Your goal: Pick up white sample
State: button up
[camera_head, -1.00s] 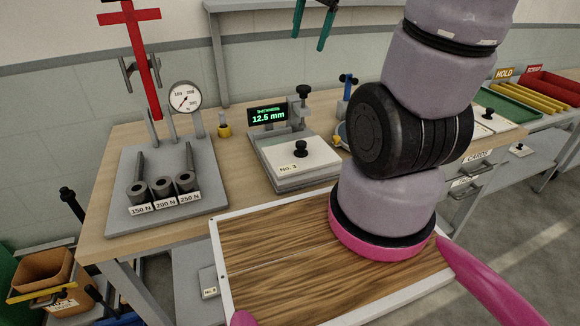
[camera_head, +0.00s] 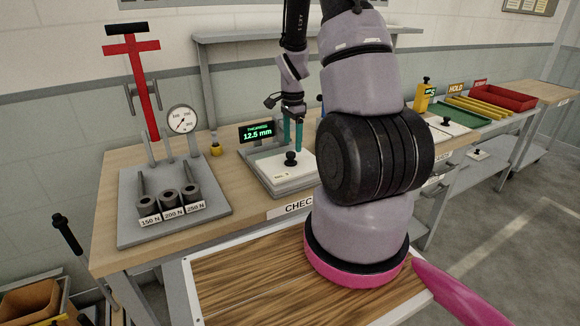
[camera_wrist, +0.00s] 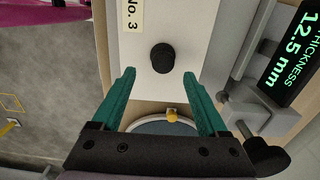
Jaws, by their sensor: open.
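The white sample is a flat white plate (camera_head: 268,166) with a black knob (camera_head: 291,158), lying on the grey gauge stand on the bench. In the wrist view the plate (camera_wrist: 190,25) carries a "No. 3" label, and its knob (camera_wrist: 162,57) stands just beyond and between the fingertips. My gripper (camera_head: 293,149) has teal fingers pointing down, above the plate and close to the knob. The wrist view shows the gripper (camera_wrist: 160,74) open, with nothing between its fingers. I cannot tell whether a finger touches the knob.
The thickness display (camera_head: 256,132) reads 12.5 mm and stands behind the plate, with a gauge clamp (camera_wrist: 255,110) beside it. A press with weights (camera_head: 173,200) is at left. Another white plate (camera_head: 449,126) and a green tray (camera_head: 464,115) lie at right.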

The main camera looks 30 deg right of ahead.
aim_at(291, 153)
jog(key=shift+w+a+f, duration=0.1)
jog(key=shift+f, duration=1.4)
jog(key=shift+w+a+f, duration=0.1)
jog(key=shift+f, duration=1.4)
grip_shut()
